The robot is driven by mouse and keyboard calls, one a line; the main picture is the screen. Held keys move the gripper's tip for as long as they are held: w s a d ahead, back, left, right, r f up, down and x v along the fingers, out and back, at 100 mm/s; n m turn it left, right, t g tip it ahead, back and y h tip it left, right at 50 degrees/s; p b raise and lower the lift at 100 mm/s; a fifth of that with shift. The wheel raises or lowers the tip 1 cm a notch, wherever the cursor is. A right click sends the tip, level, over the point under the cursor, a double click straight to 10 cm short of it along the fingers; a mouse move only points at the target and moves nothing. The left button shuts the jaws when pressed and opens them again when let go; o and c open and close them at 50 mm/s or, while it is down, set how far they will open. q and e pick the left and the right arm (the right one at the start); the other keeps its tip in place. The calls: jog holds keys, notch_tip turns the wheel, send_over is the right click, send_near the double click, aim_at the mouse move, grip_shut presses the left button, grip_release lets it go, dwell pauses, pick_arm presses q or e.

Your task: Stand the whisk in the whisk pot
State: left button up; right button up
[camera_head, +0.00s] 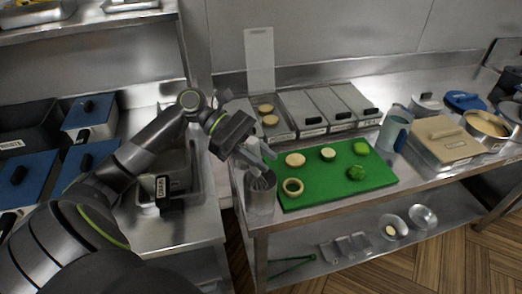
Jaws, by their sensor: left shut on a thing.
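My left gripper (256,157) is at the front left corner of the steel counter, shut on the whisk. The whisk (262,180) points downward below the fingers, with its wires at the mouth of the whisk pot. The whisk pot (260,203) is a grey metal cylinder standing at the counter's left edge, beside the green board. The fingers hide the whisk's upper part, and how deep it sits in the pot cannot be told. My right gripper is not in view.
A green board (334,189) with several food pieces lies right of the pot. Lidded steel containers (330,107) stand behind it. A blue-and-clear jug (393,132) and a beige-lidded box (440,143) stand further right. A gap separates this counter from the left one.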

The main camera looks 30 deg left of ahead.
pick_arm(q)
jog(key=shift+f, duration=0.1)
jog(key=o, duration=1.1)
jog(key=shift+c, duration=0.2)
jog(key=b+v, duration=0.2)
jog(key=v, duration=1.5)
jog(key=shift+a+b, duration=0.2)
jog(key=shift+b, duration=0.2)
